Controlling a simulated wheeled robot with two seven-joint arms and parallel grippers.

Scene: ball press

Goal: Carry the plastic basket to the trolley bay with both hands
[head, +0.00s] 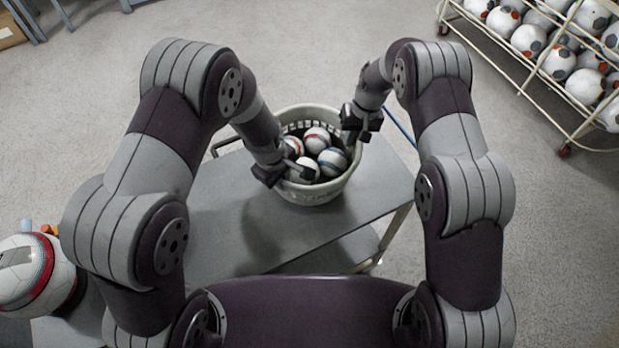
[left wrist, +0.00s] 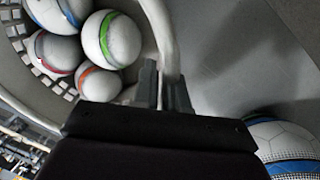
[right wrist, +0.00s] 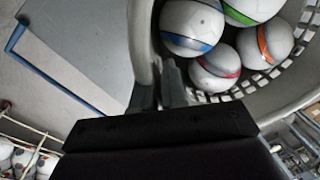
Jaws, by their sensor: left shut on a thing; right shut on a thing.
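The pale plastic basket (head: 318,194) is over the grey trolley top in the head view, upright, with several white balls with coloured stripes inside. I cannot tell whether its base touches the top. My left gripper (head: 283,176) is shut on the basket's near-left rim; the left wrist view shows its fingers (left wrist: 163,88) pinching the rim. My right gripper (head: 362,125) is shut on the far-right rim; its fingers (right wrist: 168,85) close on it in the right wrist view. No marked trolley bay can be made out.
The grey trolley top (head: 225,205) extends left and toward me. A wheeled wire rack (head: 530,85) full of balls stands at upper right. A large ball (head: 30,275) is at lower left. Open grey floor lies beyond and right of the trolley.

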